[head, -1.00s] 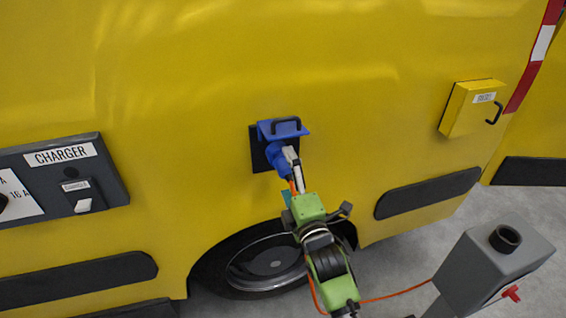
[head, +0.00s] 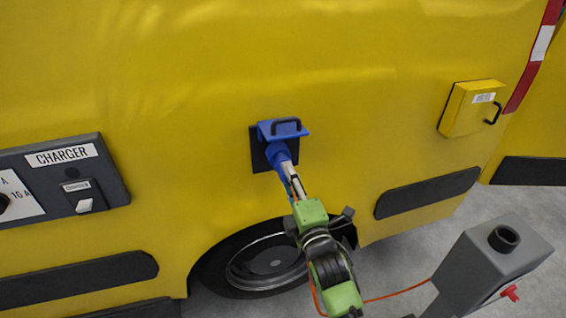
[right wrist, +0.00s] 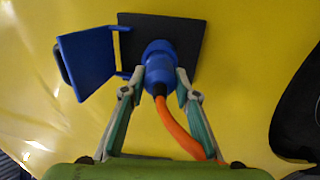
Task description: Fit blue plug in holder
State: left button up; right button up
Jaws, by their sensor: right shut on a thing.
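The blue plug (head: 280,154) sits in the socket on the side of the yellow vehicle, under a raised blue flap (head: 284,130) with a black handle. My right gripper (head: 289,170) is shut on the plug. In the right wrist view the fingers stand on both sides of the plug (right wrist: 160,72), and an orange cable (right wrist: 178,128) runs back from it between them. The holder (head: 485,262) is a grey box with a round black opening on top, at the lower right; it looks empty. My left gripper is out of view.
A dark charger panel (head: 78,185) with a switch is on the vehicle at left. A yellow box (head: 468,110) with a handle is at upper right. The orange cable (head: 398,293) runs low towards the holder. A wheel (head: 268,264) is below the socket.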

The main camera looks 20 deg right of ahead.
jog(key=shift+s+p, duration=0.5)
jog(key=shift+s, duration=1)
jog(key=shift+s+d+f+p, duration=0.15)
jog(key=shift+s+p, duration=0.4)
jog(key=shift+s, duration=1.45)
jog(key=shift+s, duration=0.1)
